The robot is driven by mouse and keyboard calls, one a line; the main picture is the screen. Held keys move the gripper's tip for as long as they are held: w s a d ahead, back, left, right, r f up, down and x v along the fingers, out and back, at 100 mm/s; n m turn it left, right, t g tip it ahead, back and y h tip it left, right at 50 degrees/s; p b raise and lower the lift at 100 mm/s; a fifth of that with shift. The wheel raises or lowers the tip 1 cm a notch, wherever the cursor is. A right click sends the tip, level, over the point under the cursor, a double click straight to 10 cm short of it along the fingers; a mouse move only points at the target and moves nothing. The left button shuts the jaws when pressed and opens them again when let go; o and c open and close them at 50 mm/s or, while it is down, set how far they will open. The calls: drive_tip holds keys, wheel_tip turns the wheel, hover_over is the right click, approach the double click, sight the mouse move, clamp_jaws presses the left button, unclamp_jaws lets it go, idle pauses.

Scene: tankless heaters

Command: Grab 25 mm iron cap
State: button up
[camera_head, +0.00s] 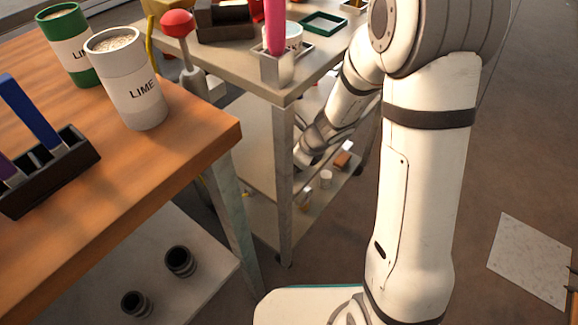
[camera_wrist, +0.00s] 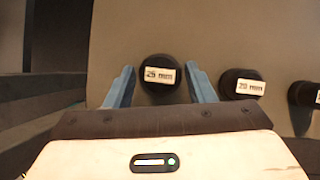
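In the wrist view, a round black cap (camera_wrist: 158,87) with a white label sits on a pale surface between the two blue fingers of my gripper (camera_wrist: 160,69). Its label reads something like 25 or 29 mm; the first number is blurred. The gripper is open, one finger on each side of this cap, with a small gap showing on both sides. A second black cap (camera_wrist: 236,76) with a similar blurred mm label stands just right of the right finger. In the head view, my arm reaches behind the metal cart; the gripper's fingers and these caps cannot be made out there.
A third labelled black piece (camera_wrist: 304,94) is at the right edge of the wrist view. The metal cart (camera_head: 284,98) has a front leg and lower shelves beside my arm.

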drive_tip(key=c, duration=0.7)
drive_tip(key=shift+r, duration=0.1)
